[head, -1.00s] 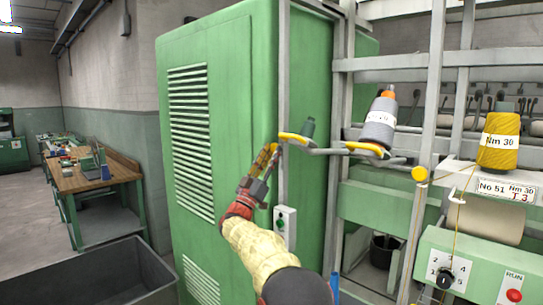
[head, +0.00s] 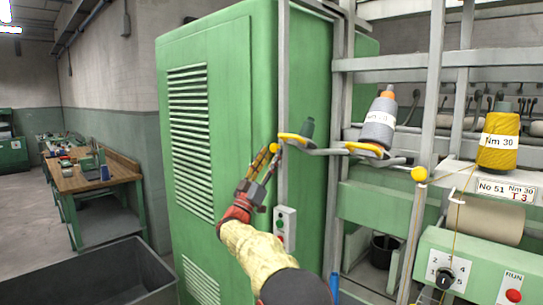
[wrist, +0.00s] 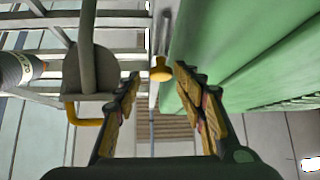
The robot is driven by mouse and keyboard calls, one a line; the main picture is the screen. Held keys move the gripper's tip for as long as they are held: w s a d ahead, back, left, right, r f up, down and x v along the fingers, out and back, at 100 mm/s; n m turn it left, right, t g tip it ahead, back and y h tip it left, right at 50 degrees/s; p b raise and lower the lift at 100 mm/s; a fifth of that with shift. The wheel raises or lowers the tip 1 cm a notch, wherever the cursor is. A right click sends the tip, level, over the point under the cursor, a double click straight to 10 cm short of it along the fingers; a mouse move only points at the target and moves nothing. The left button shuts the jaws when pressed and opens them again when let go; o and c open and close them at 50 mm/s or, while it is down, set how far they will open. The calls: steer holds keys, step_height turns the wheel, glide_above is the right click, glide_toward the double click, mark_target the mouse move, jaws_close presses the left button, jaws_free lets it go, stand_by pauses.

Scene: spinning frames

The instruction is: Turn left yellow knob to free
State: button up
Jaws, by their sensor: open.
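The left yellow knob (head: 273,147) is a small round ball on the grey frame post, beside the green cabinet's edge. My gripper (head: 268,160) is at its near side in the head view, fingers pointing up toward it. In the wrist view the knob (wrist: 161,70) shows between the open fingertips of my gripper (wrist: 158,76), with gaps on both sides. I cannot tell how deep it sits between them. A second yellow knob (head: 419,174) is on a post further right. The left knob's mount is mostly hidden in the head view.
The green cabinet (head: 230,60) stands close left of the post. A grey yarn cone (head: 379,125) sits on a yellow-rimmed holder to the right. A button box (head: 285,228) hangs below the knob. A dark bin (head: 100,275) stands at lower left.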

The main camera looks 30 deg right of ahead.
steer(key=v, duration=0.6)
steer(key=shift+s+a+f, duration=0.1)
steer(key=shift+a+f, duration=0.15)
steer(key=shift+f, duration=0.1)
